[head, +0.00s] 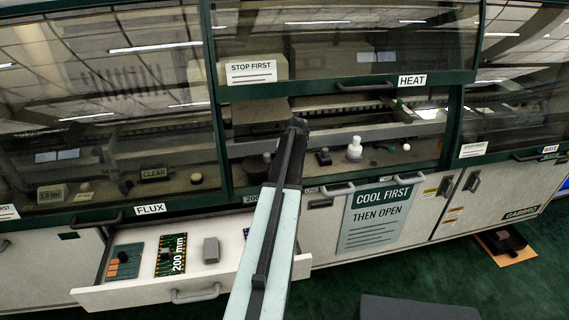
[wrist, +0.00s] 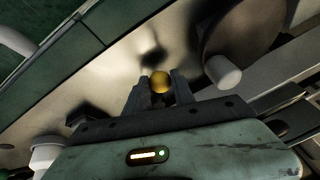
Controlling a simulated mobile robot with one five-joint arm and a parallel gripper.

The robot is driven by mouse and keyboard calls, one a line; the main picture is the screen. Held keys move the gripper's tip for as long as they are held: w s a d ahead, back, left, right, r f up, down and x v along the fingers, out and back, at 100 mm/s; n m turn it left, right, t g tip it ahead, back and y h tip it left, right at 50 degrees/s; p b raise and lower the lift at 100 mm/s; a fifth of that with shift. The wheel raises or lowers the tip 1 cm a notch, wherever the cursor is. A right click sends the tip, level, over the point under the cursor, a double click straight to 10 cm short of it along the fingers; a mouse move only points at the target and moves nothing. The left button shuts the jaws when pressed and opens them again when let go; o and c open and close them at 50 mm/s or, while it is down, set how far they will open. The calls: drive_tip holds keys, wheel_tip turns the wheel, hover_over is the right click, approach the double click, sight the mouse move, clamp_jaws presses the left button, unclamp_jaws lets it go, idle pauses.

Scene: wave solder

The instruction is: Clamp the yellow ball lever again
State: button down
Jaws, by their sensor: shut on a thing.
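The yellow ball (wrist: 159,81) of the lever shows in the middle of the wrist view. My gripper (wrist: 159,88) is shut on it, with one dark finger on each side of the ball. The lever's stem is hidden behind the gripper and the ball. In the head view my arm reaches up into the open bay under the HEAT hood (head: 411,80). The arm hides the ball and the fingers there.
A dark round part with a white knob (wrist: 222,75) is close right of my gripper. A white bottle-like thing (head: 354,149) and a small black block (head: 323,157) stand on the bay floor. An open drawer (head: 150,294) juts out at lower left.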

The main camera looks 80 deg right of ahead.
drive_tip(key=shift+w, duration=0.25)
drive_tip(key=c, duration=1.1)
unclamp_jaws()
drive_tip(key=shift+o, duration=0.2)
drive_tip(key=shift+s+d, duration=0.1)
drive_tip(key=shift+s, duration=0.1)
drive_tip(key=shift+s+r+p, duration=0.15)
drive_tip(key=shift+r+p, duration=0.15)
drive_tip(key=p+v, duration=0.6)
drive_tip(key=v, duration=0.1)
drive_tip(key=shift+s, duration=0.1)
